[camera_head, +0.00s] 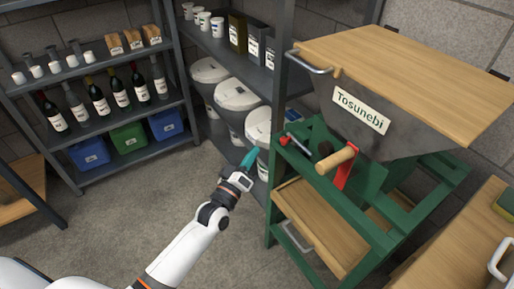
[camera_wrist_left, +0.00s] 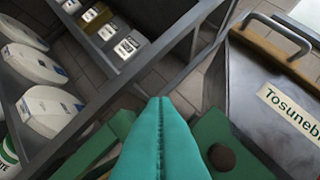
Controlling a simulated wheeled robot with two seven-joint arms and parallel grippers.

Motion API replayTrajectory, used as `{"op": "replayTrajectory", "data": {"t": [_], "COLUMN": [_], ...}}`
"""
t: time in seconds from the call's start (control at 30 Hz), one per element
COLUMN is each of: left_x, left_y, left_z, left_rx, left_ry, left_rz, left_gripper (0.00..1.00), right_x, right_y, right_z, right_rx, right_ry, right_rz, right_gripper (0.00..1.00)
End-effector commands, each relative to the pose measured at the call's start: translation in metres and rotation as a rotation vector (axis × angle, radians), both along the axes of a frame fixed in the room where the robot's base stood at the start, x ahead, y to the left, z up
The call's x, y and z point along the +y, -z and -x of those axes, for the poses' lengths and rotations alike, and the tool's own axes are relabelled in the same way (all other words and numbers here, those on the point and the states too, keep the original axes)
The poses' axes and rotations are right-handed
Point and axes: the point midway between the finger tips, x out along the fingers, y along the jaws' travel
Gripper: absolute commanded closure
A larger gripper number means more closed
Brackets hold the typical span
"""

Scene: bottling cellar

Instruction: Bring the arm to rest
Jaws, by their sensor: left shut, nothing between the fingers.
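My left arm (camera_head: 182,247) reaches up from the bottom of the head view. My left gripper (camera_head: 251,156) has teal fingers that are shut and empty. It is in the air just left of a green machine frame (camera_head: 268,215), in front of the white tubs. In the left wrist view the teal fingers (camera_wrist_left: 160,135) are pressed together along one seam. My right gripper is in neither view.
A green-framed machine with a metal hopper (camera_head: 395,125) labelled "Tosunebi" and a wooden lid (camera_head: 410,70) stands at right. Its wooden-handled crank (camera_head: 336,160) juts left. Shelves hold white tubs (camera_head: 238,97) and bottles (camera_head: 98,100). Open floor (camera_head: 120,215) lies at left.

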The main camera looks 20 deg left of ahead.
Motion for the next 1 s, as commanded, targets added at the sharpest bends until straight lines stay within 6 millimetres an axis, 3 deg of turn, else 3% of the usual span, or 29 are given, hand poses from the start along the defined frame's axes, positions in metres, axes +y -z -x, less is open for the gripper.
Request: {"op": "replayTrajectory", "data": {"t": [0.5,0.6,0.67,0.77,0.87,1.0], "left_x": [0.0,0.001,0.002,0.005,0.009,0.016], "left_y": [0.001,0.015,0.037,0.095,0.168,0.266], "left_z": [0.001,0.001,0.003,0.011,0.033,0.081], "left_rx": [0.001,0.032,0.077,0.199,0.355,0.573], "left_ry": [0.0,-0.005,-0.012,-0.025,-0.024,0.007], "left_rz": [-0.001,-0.024,-0.059,-0.153,-0.278,-0.45], "left_gripper": [1.0,1.0,1.0,1.0,1.0,1.0], "right_x": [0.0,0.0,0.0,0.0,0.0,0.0], "right_y": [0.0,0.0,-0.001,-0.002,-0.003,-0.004], "right_z": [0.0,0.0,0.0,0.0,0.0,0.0], "right_rx": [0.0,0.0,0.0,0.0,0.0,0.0], "right_ry": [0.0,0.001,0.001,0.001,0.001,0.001], "right_rz": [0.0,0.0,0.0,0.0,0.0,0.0], "right_gripper": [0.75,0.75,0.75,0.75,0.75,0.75]}}
